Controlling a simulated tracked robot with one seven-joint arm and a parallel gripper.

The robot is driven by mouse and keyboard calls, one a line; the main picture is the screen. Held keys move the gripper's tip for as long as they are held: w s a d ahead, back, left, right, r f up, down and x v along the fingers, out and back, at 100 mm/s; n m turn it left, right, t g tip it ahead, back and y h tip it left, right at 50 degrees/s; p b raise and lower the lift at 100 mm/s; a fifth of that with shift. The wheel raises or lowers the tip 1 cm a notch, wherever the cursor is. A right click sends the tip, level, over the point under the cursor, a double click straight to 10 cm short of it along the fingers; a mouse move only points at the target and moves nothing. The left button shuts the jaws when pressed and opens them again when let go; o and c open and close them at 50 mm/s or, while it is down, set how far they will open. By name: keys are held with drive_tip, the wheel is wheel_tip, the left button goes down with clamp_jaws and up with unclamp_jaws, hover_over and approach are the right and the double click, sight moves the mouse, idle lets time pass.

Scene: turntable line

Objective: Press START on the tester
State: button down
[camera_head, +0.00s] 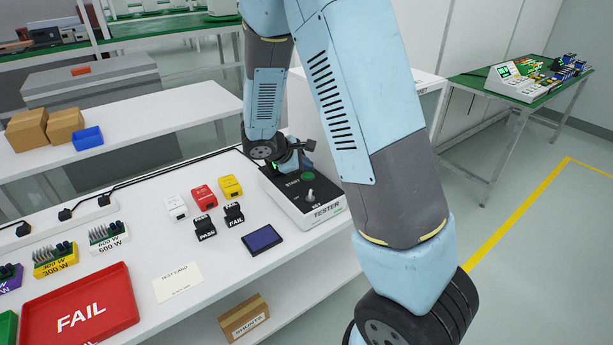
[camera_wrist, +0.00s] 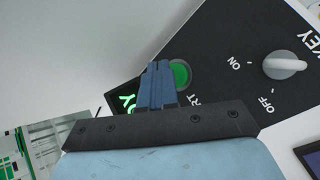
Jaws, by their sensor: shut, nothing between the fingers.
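The tester (camera_head: 329,209) is a white box with a black top panel at the right end of the white bench. Its round green START button (camera_wrist: 181,74) shows in the wrist view, with the label partly covered by my gripper. My gripper (camera_wrist: 159,66) is shut and empty, its blue fingertips overlapping the button's left edge in that view. I cannot tell if they touch it. A grey key knob (camera_wrist: 284,65) sits to the right, between ON and OFF marks. A lit green display (camera_wrist: 124,101) is partly hidden behind the fingers.
Left of the tester lie white, red and yellow boxes (camera_head: 204,195), black PASS and FAIL blocks (camera_head: 234,214) and a dark blue pad (camera_head: 262,239). A red FAIL tray (camera_head: 112,329) and a test card (camera_head: 178,282) are nearer.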

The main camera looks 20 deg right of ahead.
sight(306, 176)
drive_tip(key=shift+f, duration=0.2)
drive_tip(key=shift+f, duration=0.15)
idle(0.3)
drive_tip(key=shift+f, duration=0.4)
idle(0.7)
drive_tip(key=shift+r, duration=0.8)
drive_tip(key=shift+r, duration=2.5)
